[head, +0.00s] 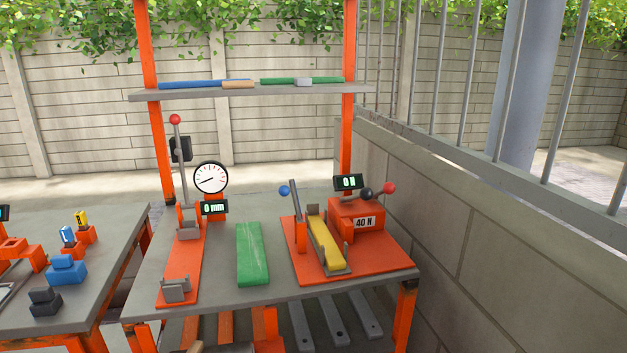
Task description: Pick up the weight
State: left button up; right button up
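No object is clearly marked as the weight. On the left table, a blue stepped block (66,269) and a smaller black stepped block (45,302) stand near the right edge; both have a weight-like shape. On the middle bench, an orange box (356,216) carries a "40 N" label and a display reading 0 N. Neither of my grippers shows in the head view.
The middle bench (222,288) holds a green plank (252,254), a yellow piece (326,244) in an orange fixture, and a lever stand with a dial gauge (210,177). A shelf (250,91) above holds blue and green bars. A wall (470,220) closes the right side.

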aim_at(64, 269)
jog(key=u, duration=1.35)
